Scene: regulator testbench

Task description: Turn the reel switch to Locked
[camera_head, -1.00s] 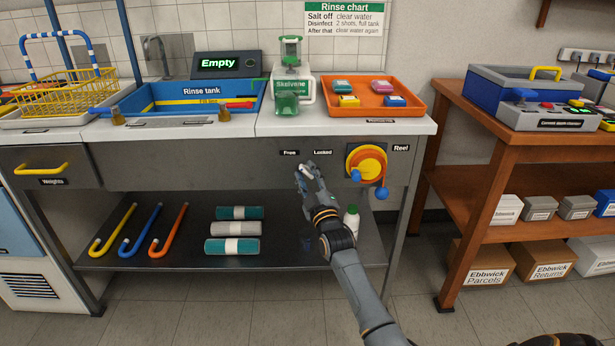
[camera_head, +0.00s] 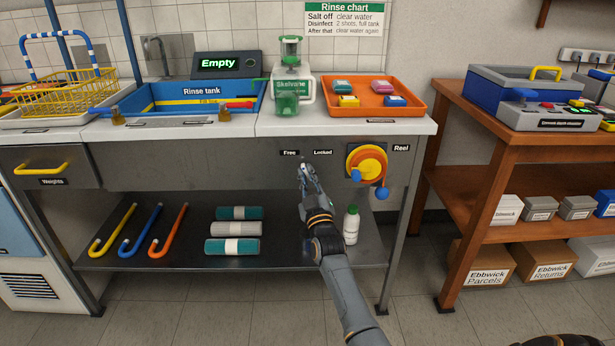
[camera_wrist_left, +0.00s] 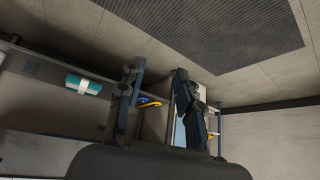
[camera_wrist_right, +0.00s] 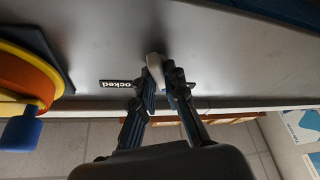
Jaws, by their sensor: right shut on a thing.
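The reel switch shows as a pale rounded lever tip (camera_wrist_right: 154,66) between my right fingertips in the right wrist view. It sits on the grey front panel under the bench top, between the "Free" label (camera_head: 289,153) and the "Locked" label (camera_head: 322,152). The "Locked" label is beside it in the right wrist view (camera_wrist_right: 122,84). My right gripper (camera_head: 306,171) is shut on the switch and hides most of it in the head view, so its exact angle is unclear. My left gripper (camera_wrist_left: 157,88) is open and empty, seen only in its wrist view.
The yellow and orange reel (camera_head: 367,164) with blue knobs is just right of the switch. A white bottle (camera_head: 351,226) and rolled towels (camera_head: 235,229) are on the lower shelf. A wooden table (camera_head: 486,150) stands to the right.

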